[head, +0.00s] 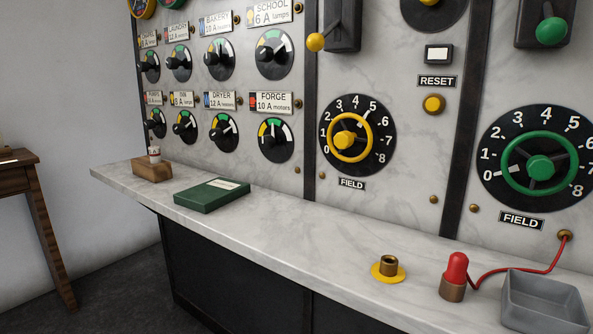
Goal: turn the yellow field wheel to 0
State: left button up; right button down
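The yellow field wheel (345,139) is on the black round dial (385,131) in the middle of the marble panel. The dial is numbered 0 to 8, with 0 at the lower left. The wheel's white pointer is up and to the right, at about the 5. A FIELD label (352,184) is below the dial. Nothing covers the wheel. Neither of my grippers is in view.
A green field wheel (540,167) is at right, its pointer near 0. The marble ledge (290,228) holds a green book (212,196), a yellow-based socket (388,268), a red-handled plug (455,275) with a red cord and a grey tray (545,303).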

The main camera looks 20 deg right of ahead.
aim_at(343, 140)
jog(key=i+j+z, duration=0.1)
jog(key=z, duration=0.3)
jog(key=i+j+z, duration=0.1)
jog(key=z, duration=0.3)
jog(key=j, duration=0.1)
